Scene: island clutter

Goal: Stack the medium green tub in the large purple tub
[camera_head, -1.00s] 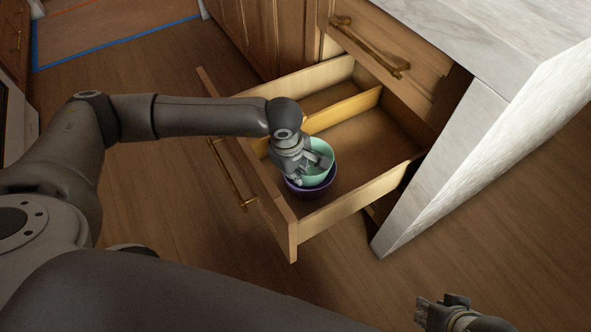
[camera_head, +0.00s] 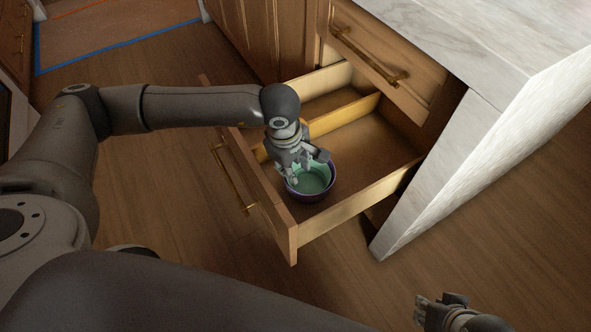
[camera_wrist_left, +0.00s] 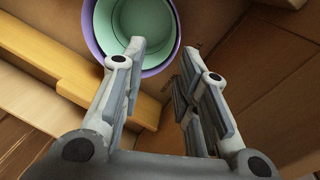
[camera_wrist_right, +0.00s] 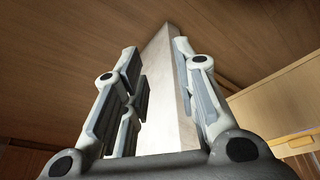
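The green tub (camera_head: 313,179) sits nested inside the purple tub (camera_head: 318,199), and only the purple rim and outer wall show around it. Both are in the open drawer, near its front corner. In the left wrist view the green tub (camera_wrist_left: 140,22) lies inside the purple rim (camera_wrist_left: 92,40). My left gripper (camera_head: 306,168) is just above the tubs; its fingers (camera_wrist_left: 160,70) are spread apart with nothing between them. My right gripper (camera_head: 421,312) is away at the lower right, over the floor; its fingers (camera_wrist_right: 153,62) are apart and empty.
The open drawer (camera_head: 352,213) has a wooden divider (camera_head: 348,112) and free floor behind the tubs. A closed drawer with a brass handle (camera_head: 370,55) is above. The marble side panel (camera_head: 440,170) stands to the right.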

